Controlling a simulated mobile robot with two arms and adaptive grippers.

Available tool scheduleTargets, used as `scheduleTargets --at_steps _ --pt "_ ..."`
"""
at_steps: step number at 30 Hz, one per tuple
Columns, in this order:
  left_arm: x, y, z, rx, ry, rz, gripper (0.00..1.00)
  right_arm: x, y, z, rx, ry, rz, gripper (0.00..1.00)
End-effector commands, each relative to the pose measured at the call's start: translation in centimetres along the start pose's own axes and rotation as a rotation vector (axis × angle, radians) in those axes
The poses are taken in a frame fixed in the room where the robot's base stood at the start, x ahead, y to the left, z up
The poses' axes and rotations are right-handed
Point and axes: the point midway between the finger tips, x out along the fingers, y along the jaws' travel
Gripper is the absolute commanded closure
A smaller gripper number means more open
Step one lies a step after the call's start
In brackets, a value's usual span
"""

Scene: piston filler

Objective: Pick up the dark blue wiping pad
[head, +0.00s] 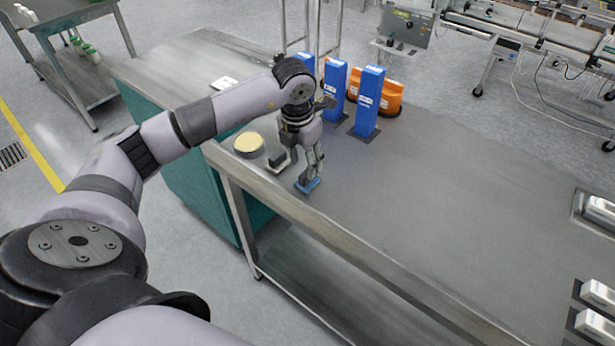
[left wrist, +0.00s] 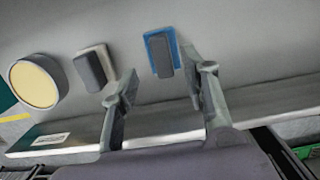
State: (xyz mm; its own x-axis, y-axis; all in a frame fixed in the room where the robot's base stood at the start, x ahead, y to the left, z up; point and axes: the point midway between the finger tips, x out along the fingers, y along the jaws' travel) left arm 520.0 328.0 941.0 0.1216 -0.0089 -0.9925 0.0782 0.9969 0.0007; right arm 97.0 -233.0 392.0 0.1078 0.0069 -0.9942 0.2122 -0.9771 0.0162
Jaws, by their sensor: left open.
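The blue wiping pad (head: 308,185) lies on the steel table near its front edge, with a dark grey block on top. It shows more fully in the left wrist view (left wrist: 151,48). A second pad (left wrist: 84,54), pale beige with a dark grey block, lies to its left; the head view shows it too (head: 277,165). My left gripper (head: 306,172) is open and empty, pointing down just above the blue pad. In the left wrist view its fingertips (left wrist: 160,64) are apart, with the blue pad lying between and beyond them. Contact cannot be told. My right gripper is out of view.
A round container with a cream top (head: 249,144) stands left of the pads. Blue upright boxes (head: 368,100) and orange containers (head: 389,98) stand behind. White items in dark trays (head: 600,208) lie far right. The table's middle (head: 430,190) is clear.

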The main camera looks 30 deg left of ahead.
Motion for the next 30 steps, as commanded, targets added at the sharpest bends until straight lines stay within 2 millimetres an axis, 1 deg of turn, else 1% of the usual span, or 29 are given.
scheduleTargets --at_steps 5,6,9,12,18,30 --pt "2.4 -0.4 0.2 -0.001 0.006 -0.002 0.58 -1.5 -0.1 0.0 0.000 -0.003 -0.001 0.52" --pt "3.1 -0.4 0.3 -0.001 0.005 -0.003 0.58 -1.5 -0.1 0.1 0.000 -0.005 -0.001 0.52" --pt "4.3 -0.4 0.3 0.000 0.003 -0.001 0.58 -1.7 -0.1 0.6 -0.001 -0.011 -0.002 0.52" --pt "4.8 -0.3 0.3 0.000 0.002 -0.001 0.58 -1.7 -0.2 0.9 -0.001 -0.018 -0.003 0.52" --pt "4.8 -0.3 0.3 0.000 0.001 -0.001 0.58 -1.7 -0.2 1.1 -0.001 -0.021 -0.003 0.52" --pt "4.8 -0.3 0.3 0.000 0.000 -0.001 0.85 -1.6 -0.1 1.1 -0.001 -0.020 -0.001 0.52"
